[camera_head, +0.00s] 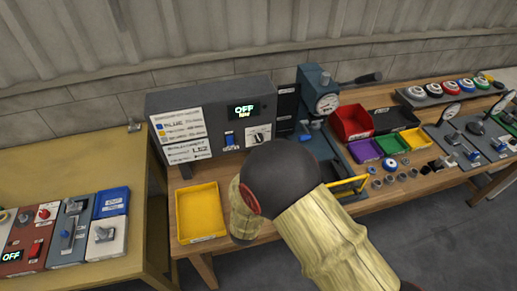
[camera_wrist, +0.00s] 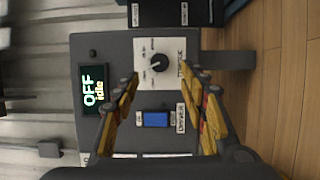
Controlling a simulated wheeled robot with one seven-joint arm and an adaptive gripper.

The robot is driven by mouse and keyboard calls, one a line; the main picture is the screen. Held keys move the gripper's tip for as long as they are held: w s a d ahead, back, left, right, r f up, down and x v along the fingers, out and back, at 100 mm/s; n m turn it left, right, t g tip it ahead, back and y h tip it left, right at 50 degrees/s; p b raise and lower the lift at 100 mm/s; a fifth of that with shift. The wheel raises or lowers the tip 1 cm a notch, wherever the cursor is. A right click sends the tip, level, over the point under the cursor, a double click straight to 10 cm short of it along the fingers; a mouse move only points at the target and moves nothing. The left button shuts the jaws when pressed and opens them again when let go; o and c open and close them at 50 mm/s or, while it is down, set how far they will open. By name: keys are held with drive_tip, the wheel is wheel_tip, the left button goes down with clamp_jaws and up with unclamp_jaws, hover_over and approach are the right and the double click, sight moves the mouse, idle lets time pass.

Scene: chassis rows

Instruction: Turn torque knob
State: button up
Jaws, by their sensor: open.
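The torque knob (camera_wrist: 159,62) is a small black dial on a white plate, on the front of a dark grey control box. In the head view the same knob (camera_head: 257,138) sits at the box's lower right. In the wrist view the box appears turned sideways. My gripper (camera_wrist: 164,84) is open, its two yellow-and-black fingers apart, with the knob showing beyond and between the fingertips. I see no contact with it. In the head view my arm covers the gripper.
A blue switch (camera_wrist: 155,119) sits beside the knob, and a display (camera_wrist: 93,90) reads "OFF idle". A yellow tray (camera_head: 200,212) stands on the bench in front of the box. A press with a gauge (camera_head: 327,104) stands right of the box. Coloured bins and small parts lie farther right.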

drive_tip(key=shift+s+a, duration=0.15)
drive_tip(key=shift+s, duration=1)
drive_tip(key=shift+s+a, duration=0.1)
drive_tip(key=shift+s, duration=1.05)
drive_tip(key=w+r+m+g+y, duration=0.2)
drive_tip(key=w+r+m+g, duration=0.1)
drive_tip(key=w+r+m, duration=0.3)
drive_tip(key=s+d+r+m+g+y, duration=0.35)
drive_tip(key=s+d+r, duration=0.2)
drive_tip(key=r, duration=0.35)
drive_tip(key=s+d+r+m+g+h, duration=0.1)
drive_tip(key=s+d+m+g, duration=0.1)
drive_tip(key=s+d, duration=0.3)
drive_tip(key=s+d+r+m+g+h, duration=0.1)
drive_tip(key=s+d, duration=0.4)
drive_tip(key=s, duration=0.7)
drive_tip(key=s+d+r+m+g+h, duration=0.1)
drive_tip(key=s+d+r+m+g, duration=0.1)
drive_tip(key=s+d, duration=0.4)
drive_tip(key=s+m+g, duration=0.1)
drive_tip(key=s+m, duration=0.1)
drive_tip(key=s, duration=0.1)
drive_tip(key=shift+s+r+h, duration=0.2)
drive_tip(key=shift+r+h, duration=0.15)
drive_tip(key=shift+r, duration=0.05)
drive_tip(key=shift+m, duration=0.25)
drive_tip(key=shift+c, duration=0.4)
